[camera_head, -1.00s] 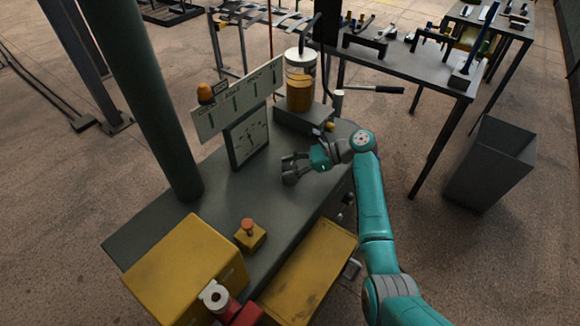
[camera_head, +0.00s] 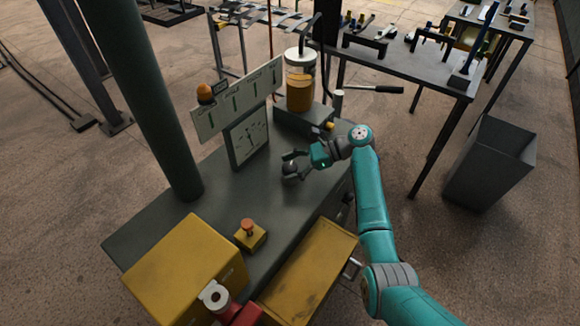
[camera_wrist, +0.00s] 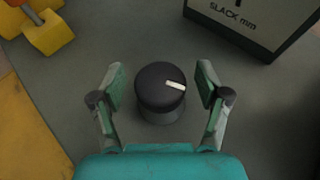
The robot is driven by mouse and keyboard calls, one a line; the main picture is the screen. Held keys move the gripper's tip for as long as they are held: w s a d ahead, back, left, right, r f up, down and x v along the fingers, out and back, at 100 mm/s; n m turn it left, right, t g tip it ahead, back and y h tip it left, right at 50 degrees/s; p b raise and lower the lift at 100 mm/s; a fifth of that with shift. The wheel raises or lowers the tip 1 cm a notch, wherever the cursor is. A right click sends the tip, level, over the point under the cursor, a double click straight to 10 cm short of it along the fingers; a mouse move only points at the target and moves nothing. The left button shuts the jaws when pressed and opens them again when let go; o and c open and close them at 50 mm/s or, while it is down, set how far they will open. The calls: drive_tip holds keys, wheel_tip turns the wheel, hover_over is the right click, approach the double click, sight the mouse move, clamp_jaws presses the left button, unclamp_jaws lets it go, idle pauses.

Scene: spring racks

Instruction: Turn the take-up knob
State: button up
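The take-up knob (camera_wrist: 158,88) is a round black knob with a white pointer mark on top, standing on the grey bench top. In the wrist view the white mark points right and slightly down. My gripper (camera_wrist: 160,87) is open, with one finger on each side of the knob and a visible gap to it on both sides. In the head view my gripper (camera_head: 290,166) is over the bench top, and the knob (camera_head: 290,169) shows small and dark between the fingers. The slack gauge (camera_head: 247,139) stands behind it; its label reads "SLACK mm" in the wrist view (camera_wrist: 255,18).
A yellow block with an orange button (camera_head: 249,236) sits nearer on the bench, beside a large yellow box (camera_head: 185,265). A jar of amber fluid (camera_head: 300,85) stands on the far end.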

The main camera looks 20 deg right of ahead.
drive_tip(key=v, duration=1.2)
drive_tip(key=shift+d, duration=0.1)
idle(0.4)
